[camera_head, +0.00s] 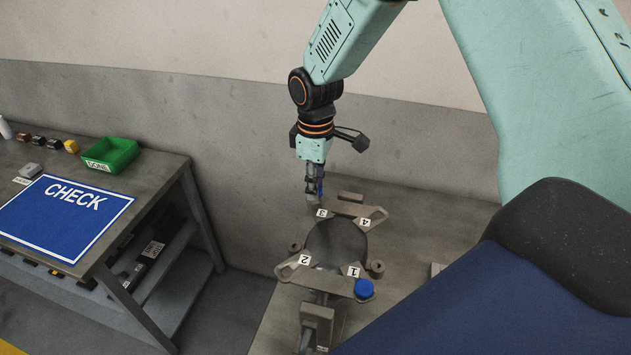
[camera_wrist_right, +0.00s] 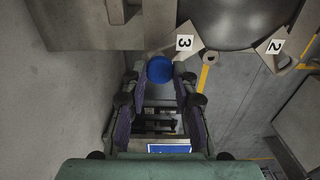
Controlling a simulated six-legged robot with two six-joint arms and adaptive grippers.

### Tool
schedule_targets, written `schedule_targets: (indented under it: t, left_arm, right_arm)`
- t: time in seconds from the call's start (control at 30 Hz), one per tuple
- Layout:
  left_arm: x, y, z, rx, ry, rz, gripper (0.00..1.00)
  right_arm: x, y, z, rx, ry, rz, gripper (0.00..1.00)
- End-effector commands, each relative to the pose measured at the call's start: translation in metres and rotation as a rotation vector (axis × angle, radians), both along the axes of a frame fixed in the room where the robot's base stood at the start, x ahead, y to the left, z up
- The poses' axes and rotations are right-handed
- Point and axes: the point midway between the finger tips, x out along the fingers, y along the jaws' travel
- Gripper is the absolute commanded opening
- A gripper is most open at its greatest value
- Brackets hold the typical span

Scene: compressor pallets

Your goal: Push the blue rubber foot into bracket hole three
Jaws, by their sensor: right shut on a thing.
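The grey bracket (camera_head: 347,209) sits around a dark dome, with arms labelled 1, 2, 3 and 4. My right gripper (camera_head: 313,196) points down over the end of arm three, beside its label (camera_head: 321,213). In the right wrist view my gripper (camera_wrist_right: 160,76) is shut on a blue rubber foot (camera_wrist_right: 159,69), seen between the fingertips close to label 3 (camera_wrist_right: 184,43). Hole three is hidden, and I cannot tell whether the foot touches it. Another blue foot (camera_head: 364,288) sits at the end of arm one. My left gripper is not in view.
On the left a grey table (camera_head: 153,185) bears a blue CHECK mat (camera_head: 60,225), a green bin (camera_head: 112,153) and several small items. A wall (camera_head: 230,130) stands close behind my right gripper. My arm covers the right side.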

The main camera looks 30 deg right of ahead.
Motion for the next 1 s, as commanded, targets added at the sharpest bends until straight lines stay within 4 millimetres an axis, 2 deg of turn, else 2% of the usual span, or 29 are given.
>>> schedule_targets:
  t: [0.9, 0.93, 1.0]
  left_arm:
    - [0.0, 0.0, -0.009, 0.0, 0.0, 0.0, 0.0]
    - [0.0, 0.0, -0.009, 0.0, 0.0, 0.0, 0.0]
    - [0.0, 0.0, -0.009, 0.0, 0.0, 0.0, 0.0]
  right_arm:
    - [0.0, 0.0, -0.02, 0.0, 0.0, 0.0, 0.0]
    - [0.0, 0.0, -0.021, -0.001, -0.001, 0.0, 0.28]
    - [0.0, 0.0, -0.02, 0.0, 0.0, 0.0, 0.34]
